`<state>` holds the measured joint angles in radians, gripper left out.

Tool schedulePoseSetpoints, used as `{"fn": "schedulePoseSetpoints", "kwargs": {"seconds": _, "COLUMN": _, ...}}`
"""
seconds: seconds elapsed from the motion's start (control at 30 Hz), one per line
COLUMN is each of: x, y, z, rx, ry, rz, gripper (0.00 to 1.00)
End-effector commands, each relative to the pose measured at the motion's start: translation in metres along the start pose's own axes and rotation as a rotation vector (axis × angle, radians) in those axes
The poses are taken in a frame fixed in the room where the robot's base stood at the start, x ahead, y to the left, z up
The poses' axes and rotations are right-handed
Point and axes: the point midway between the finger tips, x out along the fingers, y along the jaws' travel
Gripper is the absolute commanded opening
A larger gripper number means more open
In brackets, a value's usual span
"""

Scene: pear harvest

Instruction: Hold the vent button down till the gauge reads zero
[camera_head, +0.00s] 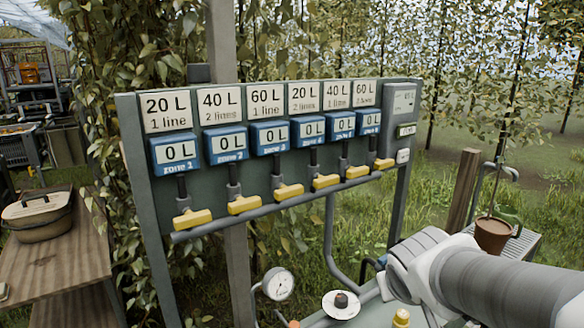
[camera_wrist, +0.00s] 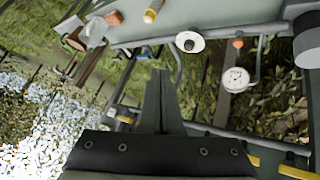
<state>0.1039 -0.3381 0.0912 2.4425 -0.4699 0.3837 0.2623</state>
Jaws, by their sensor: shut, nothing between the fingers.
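The round white gauge (camera_head: 278,284) stands on a pipe below the panel; it also shows in the wrist view (camera_wrist: 236,79). Its needle is too small to read. A dark round button on a white disc (camera_head: 341,302) sits on the grey top to the right of the gauge; the wrist view shows it too (camera_wrist: 190,43). It looks like the vent button, but its label cannot be read. My gripper (camera_wrist: 160,100) is shut and empty in the wrist view, its fingers apart from the button. In the head view my arm hides the fingertips.
A panel (camera_head: 255,176) with several blue meters and yellow valve handles (camera_head: 192,219) stands behind the gauge. A yellow cap (camera_head: 401,318) and an orange knob (camera_wrist: 238,42) are near the button. A wooden bench (camera_head: 60,245) is at left, a potted plant (camera_head: 492,233) at right.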

Motion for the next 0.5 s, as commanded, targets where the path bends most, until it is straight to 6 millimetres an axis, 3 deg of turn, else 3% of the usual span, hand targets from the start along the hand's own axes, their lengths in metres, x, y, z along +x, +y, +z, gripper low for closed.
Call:
{"fn": "schedulePoseSetpoints", "kwargs": {"seconds": 0.03, "x": -0.018, "y": 0.002, "z": 0.008, "rx": 0.029, "ry": -0.014, "rz": 0.001, "gripper": 0.00}}
{"fn": "schedulePoseSetpoints", "kwargs": {"seconds": 0.2, "x": -0.065, "y": -0.007, "z": 0.044, "rx": 0.113, "ry": -0.097, "rz": -0.062, "gripper": 0.00}}
{"fn": "schedulePoseSetpoints", "kwargs": {"seconds": 0.33, "x": -0.092, "y": -0.022, "z": 0.067, "rx": 0.146, "ry": -0.142, "rz": -0.140, "gripper": 0.00}}
{"fn": "schedulePoseSetpoints", "kwargs": {"seconds": 0.5, "x": -0.110, "y": -0.035, "z": 0.083, "rx": 0.161, "ry": -0.173, "rz": -0.211, "gripper": 0.00}}
